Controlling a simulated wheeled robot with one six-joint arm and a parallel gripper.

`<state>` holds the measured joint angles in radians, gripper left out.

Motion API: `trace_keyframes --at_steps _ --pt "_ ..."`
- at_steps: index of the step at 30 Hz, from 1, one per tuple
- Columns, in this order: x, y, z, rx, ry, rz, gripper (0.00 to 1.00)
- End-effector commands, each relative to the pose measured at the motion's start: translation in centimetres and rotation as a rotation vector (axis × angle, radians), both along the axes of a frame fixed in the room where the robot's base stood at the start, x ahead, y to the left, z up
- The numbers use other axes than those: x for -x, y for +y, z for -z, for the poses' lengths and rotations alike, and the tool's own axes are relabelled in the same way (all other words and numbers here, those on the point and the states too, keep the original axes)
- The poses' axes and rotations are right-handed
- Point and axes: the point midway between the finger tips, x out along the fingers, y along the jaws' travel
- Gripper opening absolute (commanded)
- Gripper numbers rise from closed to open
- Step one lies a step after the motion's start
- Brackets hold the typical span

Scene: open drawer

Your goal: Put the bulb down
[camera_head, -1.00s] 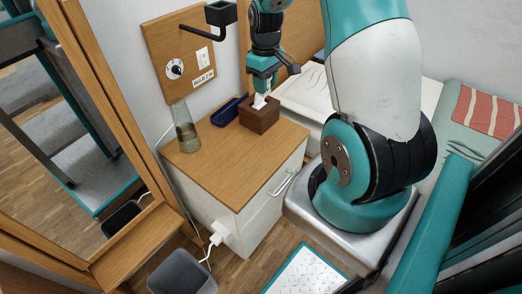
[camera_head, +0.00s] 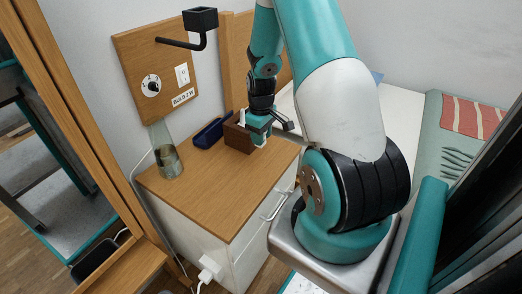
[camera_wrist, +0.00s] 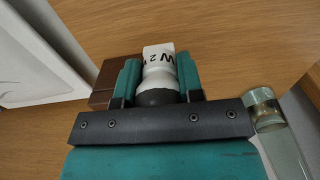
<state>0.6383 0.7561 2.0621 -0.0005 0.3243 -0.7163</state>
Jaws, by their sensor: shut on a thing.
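My gripper (camera_wrist: 158,85) is shut on the bulb (camera_wrist: 158,70). In the wrist view the bulb is white with dark lettering and has a dark grey part towards my palm; its sides are between the teal fingers. In the head view my gripper (camera_head: 258,128) is over the wooden cabinet top (camera_head: 215,185), just right of and in front of a brown box (camera_head: 236,137). The bulb shows there only as a small pale patch below the fingers. I cannot tell whether it touches the top.
The brown box (camera_wrist: 105,78) is close beside the left finger in the wrist view. A glass vessel (camera_head: 168,160) stands at the cabinet's left side, and a dark blue tray (camera_head: 211,132) lies behind. The front half of the top is clear. A black wall bracket (camera_head: 200,20) juts out above.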

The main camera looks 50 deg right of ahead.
Motion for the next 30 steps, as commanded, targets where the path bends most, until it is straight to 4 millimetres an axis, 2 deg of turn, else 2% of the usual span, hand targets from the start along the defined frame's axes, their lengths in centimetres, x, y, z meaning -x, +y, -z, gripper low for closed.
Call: trace_keyframes --at_steps 5,12,30 --pt "0.0 0.0 1.3 0.0 -0.001 0.0 0.0" --pt "0.0 0.0 4.9 -0.001 0.001 0.0 0.0" --pt "0.0 0.0 6.1 0.0 0.0 0.0 0.0"
